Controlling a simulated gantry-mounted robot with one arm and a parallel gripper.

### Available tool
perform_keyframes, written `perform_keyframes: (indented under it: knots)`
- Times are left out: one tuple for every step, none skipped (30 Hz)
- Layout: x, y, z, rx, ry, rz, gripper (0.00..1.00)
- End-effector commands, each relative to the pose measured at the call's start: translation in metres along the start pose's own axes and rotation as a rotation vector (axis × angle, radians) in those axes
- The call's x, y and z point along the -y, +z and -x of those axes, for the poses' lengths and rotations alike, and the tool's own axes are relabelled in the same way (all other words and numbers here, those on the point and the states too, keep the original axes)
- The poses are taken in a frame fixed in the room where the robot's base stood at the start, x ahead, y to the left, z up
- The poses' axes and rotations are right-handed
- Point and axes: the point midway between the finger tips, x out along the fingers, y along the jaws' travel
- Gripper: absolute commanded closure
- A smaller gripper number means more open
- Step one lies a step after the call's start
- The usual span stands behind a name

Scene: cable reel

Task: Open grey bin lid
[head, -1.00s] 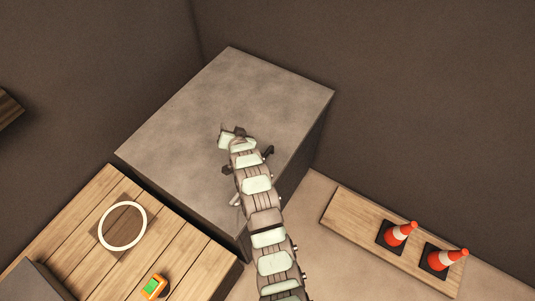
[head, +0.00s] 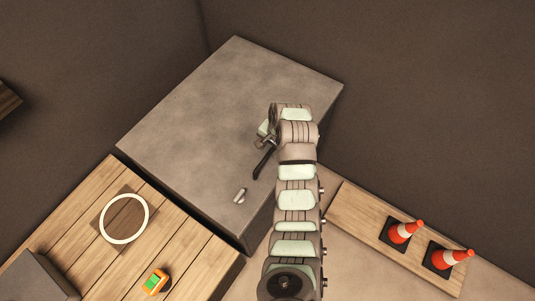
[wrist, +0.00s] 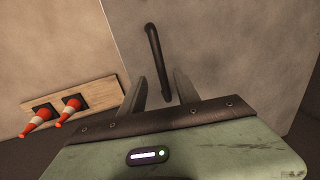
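The grey bin (head: 200,120) is a large box with a flat, closed lid on top. My gripper (head: 262,160) is over the right part of the lid, up and to the right of that handle; the arm hides part of the bin's right side. In the wrist view, my gripper (wrist: 160,90) has its two fingers apart with nothing clamped. A dark, hooked bar (wrist: 153,55), seemingly the handle, shows between and beyond the fingertips. I cannot tell the gap to it.
A wooden table (head: 190,235) with a white ring (head: 124,219) and an orange device (head: 155,282) stands at the left front. A low wooden board (head: 350,215) with two traffic cones (head: 405,232) lies at the right. Dark walls close off the back.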

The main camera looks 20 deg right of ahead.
Motion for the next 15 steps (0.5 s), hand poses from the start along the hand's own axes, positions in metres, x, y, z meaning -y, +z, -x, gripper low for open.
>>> perform_keyframes:
  knots:
    - [0.001, 0.001, -0.007, 0.002, 0.002, 0.001, 0.62]
    - [0.0, 0.001, -0.012, 0.0, 0.001, 0.001, 0.62]
    - [0.0, 0.001, -0.018, 0.002, 0.003, -0.001, 0.62]
    - [-0.001, 0.001, -0.023, 0.003, 0.003, -0.001, 0.62]
    - [0.0, 0.0, -0.027, 0.001, 0.001, -0.001, 0.62]
    - [0.001, 0.0, -0.032, 0.0, 0.0, 0.001, 0.62]
    - [0.0, 0.001, -0.037, 0.001, 0.001, 0.001, 0.62]
    - [-0.001, 0.001, -0.041, 0.003, 0.003, 0.0, 0.62]
    - [-0.001, 0.0, -0.045, 0.0, 0.001, -0.001, 0.62]
    - [0.0, -0.001, -0.048, -0.002, -0.001, -0.001, 0.62]
    - [0.0, -0.001, -0.05, -0.002, -0.001, -0.001, 0.62]
    - [0.0, -0.001, -0.054, -0.001, 0.0, -0.001, 0.62]
    - [-0.001, -0.001, -0.057, 0.0, 0.001, -0.001, 0.62]
    - [0.0, -0.001, -0.058, -0.001, 0.001, -0.001, 0.62]
    - [0.0, -0.002, -0.06, -0.003, -0.001, -0.001, 0.62]
